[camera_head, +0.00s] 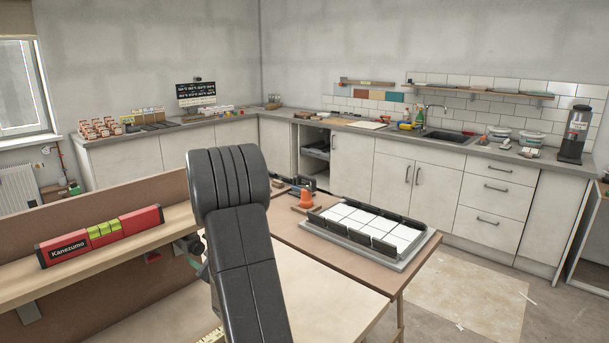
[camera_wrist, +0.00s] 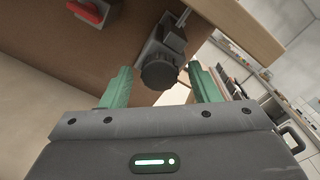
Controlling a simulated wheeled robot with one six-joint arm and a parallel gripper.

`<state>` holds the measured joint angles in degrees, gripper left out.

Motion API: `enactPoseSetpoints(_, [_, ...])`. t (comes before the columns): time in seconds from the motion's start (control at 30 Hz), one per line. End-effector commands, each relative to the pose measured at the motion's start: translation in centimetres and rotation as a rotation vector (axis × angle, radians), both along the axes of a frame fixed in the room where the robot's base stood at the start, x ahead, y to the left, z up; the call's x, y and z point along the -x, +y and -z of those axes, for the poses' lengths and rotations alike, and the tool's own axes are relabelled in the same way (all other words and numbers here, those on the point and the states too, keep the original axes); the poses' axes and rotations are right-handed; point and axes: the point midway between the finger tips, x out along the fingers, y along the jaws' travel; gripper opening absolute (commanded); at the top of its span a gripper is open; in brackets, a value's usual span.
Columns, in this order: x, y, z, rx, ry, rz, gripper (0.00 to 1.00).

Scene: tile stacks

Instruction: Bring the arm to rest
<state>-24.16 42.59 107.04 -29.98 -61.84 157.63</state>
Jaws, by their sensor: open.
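My gripper (camera_wrist: 159,68) shows in the wrist view with its two green fingers spread apart. Nothing is held between them. A dark round knob on a grey fitting (camera_wrist: 160,66) appears beyond the gap between the fingertips, against a brown panel; how far off it is I cannot tell. In the head view my black arm rises in the middle foreground and is bent over at the top. The gripper is mostly hidden behind it there.
A wooden shelf (camera_head: 110,252) carries a red level (camera_head: 100,236) left of my arm. A workbench (camera_head: 330,278) lies to the right, with a tray (camera_head: 408,262) of white tiles and an orange object (camera_head: 306,199). Kitchen counters line the back walls. Open floor (camera_head: 470,300) lies at right.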

Motion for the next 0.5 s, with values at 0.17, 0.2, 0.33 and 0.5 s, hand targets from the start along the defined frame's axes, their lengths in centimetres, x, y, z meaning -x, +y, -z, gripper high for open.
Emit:
enactPoseSetpoints(0.17, [0.1,-0.1,0.0,-0.001,0.002,0.0,0.56])
enactPoseSetpoints(0.2, [0.2,-0.2,0.0,-0.002,0.004,0.001,0.56])
enactPoseSetpoints(0.33, [0.9,-1.2,0.0,-0.013,0.015,0.002,0.56])
enactPoseSetpoints(0.5, [2.8,-3.6,0.1,-0.012,0.015,0.003,0.56])
